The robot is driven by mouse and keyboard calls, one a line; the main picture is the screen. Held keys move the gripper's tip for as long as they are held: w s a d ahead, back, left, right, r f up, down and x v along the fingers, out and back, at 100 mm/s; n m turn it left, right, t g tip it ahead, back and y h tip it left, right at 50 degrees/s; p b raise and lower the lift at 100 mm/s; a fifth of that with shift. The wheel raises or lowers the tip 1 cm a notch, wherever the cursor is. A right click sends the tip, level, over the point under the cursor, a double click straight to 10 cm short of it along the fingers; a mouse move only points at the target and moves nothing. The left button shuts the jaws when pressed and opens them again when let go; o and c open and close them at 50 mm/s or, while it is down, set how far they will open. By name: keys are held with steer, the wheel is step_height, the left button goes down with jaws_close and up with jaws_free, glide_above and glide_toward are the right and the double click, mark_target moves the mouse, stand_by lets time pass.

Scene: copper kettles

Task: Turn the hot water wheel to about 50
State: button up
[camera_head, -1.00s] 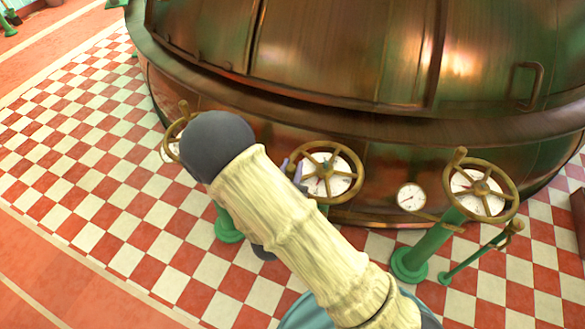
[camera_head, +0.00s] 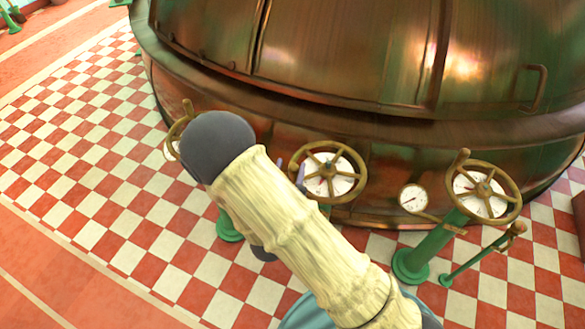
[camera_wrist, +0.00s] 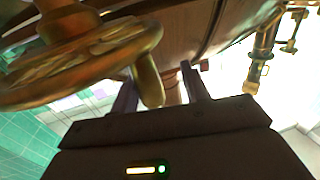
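The middle brass handwheel (camera_head: 328,170) sits over a white dial at the kettle's base in the head view. No label is legible, so I cannot tell from lettering that it is the hot water wheel. My gripper (camera_head: 291,170) is at this wheel's left rim, mostly hidden behind my arm. In the wrist view the wheel (camera_wrist: 75,72) fills the upper left, and its brass knob (camera_wrist: 149,82) stands between the two fingers of my gripper (camera_wrist: 158,88). The fingers are apart, with a gap between the knob and the right finger. The dial reading is too small to tell.
Another handwheel (camera_head: 484,188) on a green post stands at right, beside a small gauge (camera_head: 412,198). A third wheel (camera_head: 174,138) shows at left, partly behind my arm. The copper kettle (camera_head: 350,60) fills the back. Checkered floor (camera_head: 90,180) is free at left.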

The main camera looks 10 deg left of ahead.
steer(key=shift+d, duration=0.2)
steer(key=shift+s, duration=0.15)
steer(key=s+a+p, duration=0.1)
steer(key=s, duration=1.6)
steer(key=shift+a, duration=0.4)
steer(key=shift+c, duration=0.5)
